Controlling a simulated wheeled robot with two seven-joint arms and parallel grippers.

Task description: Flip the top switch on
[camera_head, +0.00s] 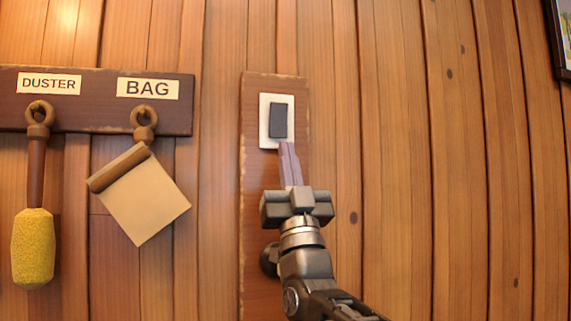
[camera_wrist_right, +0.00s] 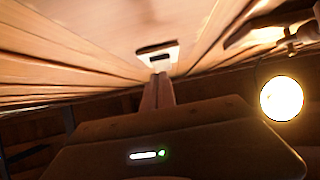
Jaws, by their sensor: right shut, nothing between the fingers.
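The top switch (camera_head: 278,120) is a dark rocker on a white plate, mounted high on a brown vertical board on the wooden wall. It also shows in the right wrist view (camera_wrist_right: 156,48), straight beyond the fingertips. My right gripper (camera_head: 287,147) is shut and empty. Its fingertips are at the lower edge of the switch plate, just below the rocker; I cannot tell whether they touch it. The shut fingers also show in the right wrist view (camera_wrist_right: 160,77). My left gripper is not in view.
The brown board (camera_head: 258,180) runs down behind my right arm, with a dark round knob (camera_head: 269,260) partly hidden by it. To the left, a yellow duster (camera_head: 34,248) and a tan bag (camera_head: 148,195) hang from a labelled rack (camera_head: 98,90). A bright round lamp (camera_wrist_right: 282,98) shows in the right wrist view.

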